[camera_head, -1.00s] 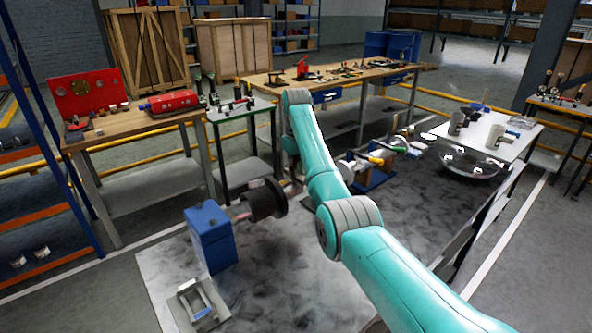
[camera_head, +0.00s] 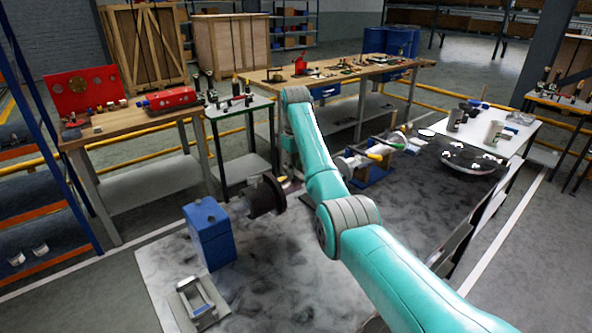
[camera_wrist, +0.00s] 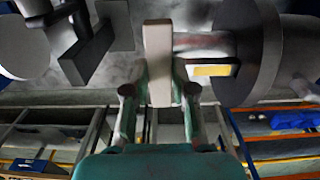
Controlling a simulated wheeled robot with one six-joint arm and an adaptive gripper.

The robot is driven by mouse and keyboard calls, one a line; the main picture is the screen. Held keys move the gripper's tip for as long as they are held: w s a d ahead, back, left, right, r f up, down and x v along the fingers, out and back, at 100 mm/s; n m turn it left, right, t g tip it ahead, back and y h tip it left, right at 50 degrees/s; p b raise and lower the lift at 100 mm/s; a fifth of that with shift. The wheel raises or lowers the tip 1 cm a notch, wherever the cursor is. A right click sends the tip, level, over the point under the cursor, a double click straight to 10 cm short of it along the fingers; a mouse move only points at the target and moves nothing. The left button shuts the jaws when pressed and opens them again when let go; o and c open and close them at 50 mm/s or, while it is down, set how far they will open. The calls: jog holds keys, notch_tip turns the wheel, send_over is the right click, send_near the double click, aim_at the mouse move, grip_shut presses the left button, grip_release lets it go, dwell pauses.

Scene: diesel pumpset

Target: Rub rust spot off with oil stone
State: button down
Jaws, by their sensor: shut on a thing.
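In the wrist view my gripper (camera_wrist: 157,92) is shut on a pale beige oil stone (camera_wrist: 158,50), which stands upright between the fingertips. A grey shaft (camera_wrist: 222,42) runs behind or beside the stone toward a large dark disc (camera_wrist: 262,50) on the right. A reddish-brown rust spot (camera_wrist: 198,42) shows on the shaft just right of the stone. I cannot tell whether stone and shaft touch. In the head view the dark disc (camera_head: 266,197) sits on the shaft beside a blue block (camera_head: 209,238). There my arm hides the gripper and stone.
In the wrist view a yellow-marked piece (camera_wrist: 212,70) lies just below the shaft, and dark grey brackets (camera_wrist: 85,55) stand at left. Benches with tools (camera_head: 150,118) stand behind.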

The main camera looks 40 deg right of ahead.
jog(key=shift+w, duration=0.7)
jog(key=shift+s+f, duration=0.25)
jog(key=shift+s, duration=0.95)
jog(key=shift+w+r, duration=0.1)
jog(key=shift+w, duration=1.1)
jog(key=shift+s, duration=0.15)
jog(key=shift+s+r, duration=0.1)
jog(key=shift+s, duration=0.9)
jog(key=shift+w+r, duration=0.1)
jog(key=shift+w, duration=1.05)
